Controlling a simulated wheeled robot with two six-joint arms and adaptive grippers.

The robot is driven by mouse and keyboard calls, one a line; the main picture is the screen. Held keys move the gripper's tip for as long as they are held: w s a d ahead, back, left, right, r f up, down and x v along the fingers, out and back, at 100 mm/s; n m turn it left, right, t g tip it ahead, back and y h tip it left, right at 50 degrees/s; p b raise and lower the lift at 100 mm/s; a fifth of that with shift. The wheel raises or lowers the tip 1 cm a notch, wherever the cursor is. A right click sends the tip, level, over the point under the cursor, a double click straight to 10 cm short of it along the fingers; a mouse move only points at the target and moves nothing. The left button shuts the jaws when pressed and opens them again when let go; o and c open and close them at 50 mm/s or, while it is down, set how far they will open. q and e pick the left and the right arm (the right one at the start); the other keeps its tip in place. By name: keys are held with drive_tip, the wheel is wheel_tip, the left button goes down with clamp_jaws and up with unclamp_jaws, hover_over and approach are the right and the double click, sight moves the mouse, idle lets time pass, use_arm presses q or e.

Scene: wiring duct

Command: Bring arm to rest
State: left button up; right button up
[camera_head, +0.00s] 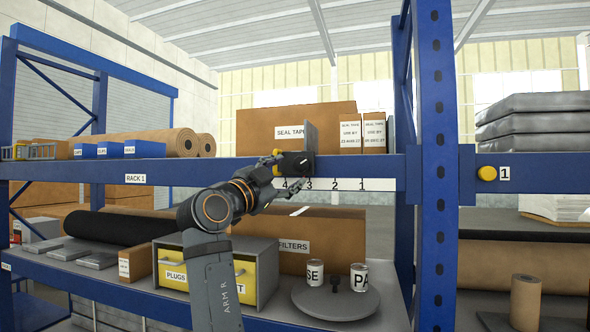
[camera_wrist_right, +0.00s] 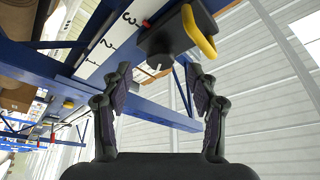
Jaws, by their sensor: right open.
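My right arm (camera_head: 213,260), marked ARM R, reaches up from the bottom of the head view to the blue shelf beam. My right gripper (camera_head: 287,178) is open at the beam, close to a black block (camera_head: 296,164) above the number strip (camera_head: 345,184). In the right wrist view the two fingers of the gripper (camera_wrist_right: 159,75) are spread with nothing between them. The black block (camera_wrist_right: 176,36), with a yellow handle (camera_wrist_right: 199,33) and a white pointer, lies beyond the fingertips, near the 3 on the strip. I cannot tell whether a finger touches it. My left gripper is not in view.
A grey upright plate (camera_head: 311,137) stands above the block, by the seal tape boxes (camera_head: 363,131). Below are yellow drawers (camera_head: 243,279), a filters box (camera_head: 338,240) and a round turntable (camera_head: 335,303) with two cans. A blue post (camera_head: 437,170) stands to the right.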

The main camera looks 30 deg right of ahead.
drive_tip(key=shift+v, duration=1.2)
drive_tip(key=shift+d, duration=0.15)
